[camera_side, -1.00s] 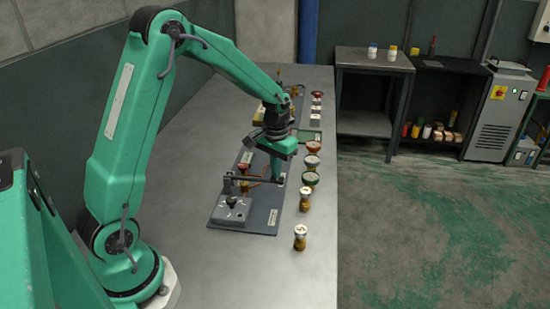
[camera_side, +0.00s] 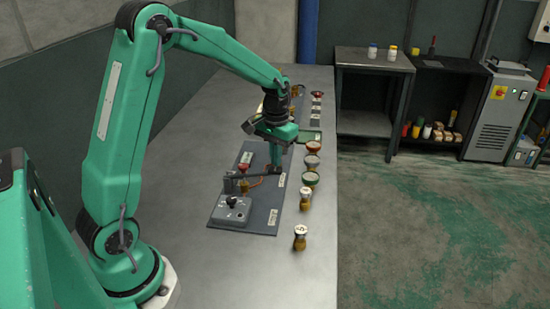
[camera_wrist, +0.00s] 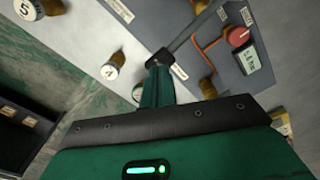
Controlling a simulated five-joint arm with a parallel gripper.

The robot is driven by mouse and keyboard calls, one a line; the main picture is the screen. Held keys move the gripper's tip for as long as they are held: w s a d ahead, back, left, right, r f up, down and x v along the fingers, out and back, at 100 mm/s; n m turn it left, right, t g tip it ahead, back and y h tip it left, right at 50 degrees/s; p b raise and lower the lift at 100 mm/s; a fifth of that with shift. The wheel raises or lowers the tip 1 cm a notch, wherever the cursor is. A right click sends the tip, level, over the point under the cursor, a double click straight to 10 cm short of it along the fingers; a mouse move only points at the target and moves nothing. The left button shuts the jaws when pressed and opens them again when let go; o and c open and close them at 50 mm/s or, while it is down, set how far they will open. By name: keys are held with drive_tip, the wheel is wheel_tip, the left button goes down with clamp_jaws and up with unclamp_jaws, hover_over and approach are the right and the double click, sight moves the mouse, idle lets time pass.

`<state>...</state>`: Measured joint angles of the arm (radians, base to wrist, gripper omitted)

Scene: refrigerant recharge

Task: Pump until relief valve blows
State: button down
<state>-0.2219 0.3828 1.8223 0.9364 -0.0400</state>
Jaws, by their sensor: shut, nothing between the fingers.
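The pump lever is a thin grey bar (camera_side: 238,185) above the dark panel (camera_side: 263,217) on the bench. In the wrist view it (camera_wrist: 187,43) ends in a dark block (camera_wrist: 158,60) right at my fingertips. My gripper (camera_side: 275,167) is shut, pointing down at the lever's right end, with nothing between its fingers. I cannot tell whether the fingers touch the block. A red-topped fitting (camera_side: 245,167) stands behind the lever; in the wrist view a red cap (camera_wrist: 238,36) sits beside an orange pipe (camera_wrist: 205,48) and a small display (camera_wrist: 250,62). Which part is the relief valve is unclear.
A grey box with a black knob (camera_side: 232,211) sits at the panel's near end. Several round-topped brass fittings line the bench's right side, among them one with a white cap (camera_side: 300,231) and one with a green rim (camera_side: 310,179). The near bench is clear.

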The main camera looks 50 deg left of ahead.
drive_tip(key=shift+r, duration=0.3)
drive_tip(key=shift+f, duration=0.2)
drive_tip(key=shift+f, duration=1.45)
drive_tip(key=shift+r, duration=0.15)
drive_tip(key=shift+r, duration=1.45)
drive_tip(key=shift+r, duration=0.1)
